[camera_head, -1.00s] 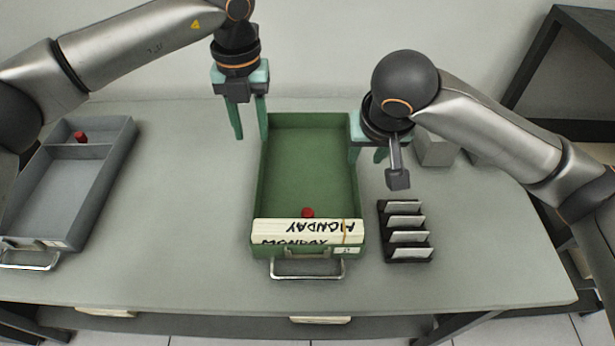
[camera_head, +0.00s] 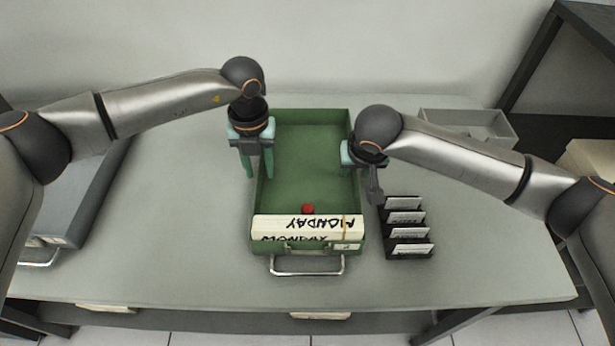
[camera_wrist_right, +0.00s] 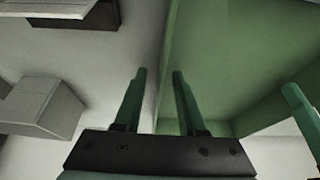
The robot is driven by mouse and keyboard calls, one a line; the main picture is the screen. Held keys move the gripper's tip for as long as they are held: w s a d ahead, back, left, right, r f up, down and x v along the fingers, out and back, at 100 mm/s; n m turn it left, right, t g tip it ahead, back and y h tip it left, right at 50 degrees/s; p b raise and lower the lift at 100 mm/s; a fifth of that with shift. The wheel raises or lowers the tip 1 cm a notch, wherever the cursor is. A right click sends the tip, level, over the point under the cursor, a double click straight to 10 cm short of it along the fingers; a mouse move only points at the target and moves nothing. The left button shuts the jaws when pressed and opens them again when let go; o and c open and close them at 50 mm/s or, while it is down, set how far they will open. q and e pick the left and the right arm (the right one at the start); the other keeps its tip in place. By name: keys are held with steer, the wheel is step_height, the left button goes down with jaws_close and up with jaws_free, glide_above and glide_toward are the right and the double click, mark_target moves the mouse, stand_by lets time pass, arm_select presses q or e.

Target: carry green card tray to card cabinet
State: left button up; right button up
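The green card tray (camera_head: 312,152) stands on the grey table, its metal handle toward the near edge. It holds a block of cards marked MONDAY (camera_head: 306,228) and a small red piece (camera_head: 308,209). My left gripper (camera_head: 257,176) is open at the tray's left wall, one finger outside and one inside. My right gripper (camera_head: 358,172) is at the right wall, partly hidden by its arm. The right wrist view shows its fingers (camera_wrist_right: 159,72) apart, with the tray wall between them. I cannot make out a card cabinet for certain.
A black rack of cards (camera_head: 405,228) stands close to the tray's right. A grey tray (camera_head: 75,215) lies at the left, partly behind my left arm. A grey box (camera_head: 468,124) is at the back right. A dark-framed unit (camera_head: 545,85) stands beyond the table.

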arm_select(q)
steer(key=shift+c, duration=0.2)
arm_select(e)
steer(key=shift+f, duration=0.1)
steer(key=shift+c, duration=0.2)
arm_select(q)
jaws_close()
arm_select(e)
jaws_close()
stand_by(0.7)
arm_select(q)
steer(key=shift+w+r, duration=0.1)
steer(key=shift+r, duration=0.05)
arm_select(e)
steer(key=shift+w+r, duration=0.15)
steer(key=shift+r, duration=0.1)
